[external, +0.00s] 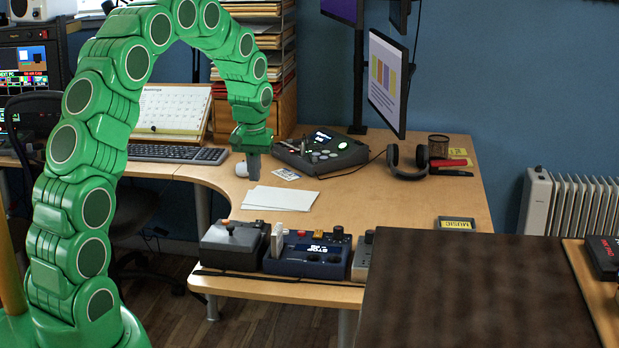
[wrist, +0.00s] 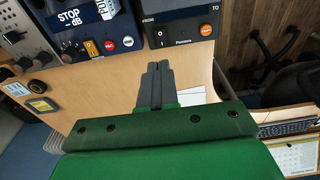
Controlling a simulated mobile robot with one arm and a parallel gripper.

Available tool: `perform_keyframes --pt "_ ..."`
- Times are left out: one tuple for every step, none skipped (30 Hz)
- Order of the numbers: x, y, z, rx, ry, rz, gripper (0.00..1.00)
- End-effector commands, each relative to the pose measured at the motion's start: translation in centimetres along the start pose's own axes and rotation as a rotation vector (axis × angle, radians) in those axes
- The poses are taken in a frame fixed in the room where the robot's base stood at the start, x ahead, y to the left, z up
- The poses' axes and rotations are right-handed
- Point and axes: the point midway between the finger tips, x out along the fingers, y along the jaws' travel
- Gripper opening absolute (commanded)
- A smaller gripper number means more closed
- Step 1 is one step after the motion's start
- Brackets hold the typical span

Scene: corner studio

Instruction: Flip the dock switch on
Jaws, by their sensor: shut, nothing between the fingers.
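In the wrist view, a dark grey box (wrist: 184,28) near the top has a black rocker switch (wrist: 165,38) with white marks. It appears to be the dock switch, though which way it is set is too small to tell. In the external view, the same box (external: 228,246) seems to be the grey one at the table's front left edge; its switch cannot be made out there. My gripper (external: 252,176) points down over the table, behind the white papers and apart from the box. In the wrist view, my gripper (wrist: 158,66) is shut and empty, its fingertips below the switch.
A blue STOP box (external: 308,255) stands right of the grey box, with a white upright piece (external: 279,240) between them. White papers (external: 280,198) lie on the table. A console (external: 320,152), headphones (external: 408,163) and a monitor (external: 386,82) stand farther back.

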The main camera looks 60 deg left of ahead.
Motion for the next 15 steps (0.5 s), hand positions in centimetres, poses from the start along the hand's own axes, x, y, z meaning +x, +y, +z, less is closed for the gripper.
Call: perform_keyframes --pt "-0.56 0.01 0.02 0.0 0.0 0.0 0.0" --pt "-0.78 0.0 0.06 0.0 -0.001 0.0 0.0" --pt "-1.01 0.0 0.1 0.0 -0.002 0.0 0.0" --pt "-1.13 -0.01 0.11 0.0 -0.002 0.0 0.0" --pt "-1.21 -0.01 0.12 0.0 -0.002 -0.001 0.0" --pt "-1.27 -0.01 0.13 0.0 -0.002 -0.001 0.0" --pt "-1.29 -0.01 0.14 0.0 -0.003 -0.001 0.0" --pt "-1.29 -0.01 0.14 0.0 -0.003 -0.001 0.0" --pt "-1.27 -0.01 0.15 0.0 -0.003 -0.001 0.0" --pt "-1.26 -0.01 0.14 0.0 -0.003 -0.001 0.0" --pt "-1.26 -0.01 0.14 0.0 -0.003 -0.001 0.0" --pt "-1.27 -0.01 0.14 0.0 -0.002 -0.001 0.0" --pt "-1.27 -0.01 0.13 0.0 -0.002 -0.001 0.0" --pt "-1.27 -0.01 0.09 0.0 -0.001 -0.001 0.0" --pt "-1.26 0.0 -0.08 0.0 0.004 0.0 0.0"
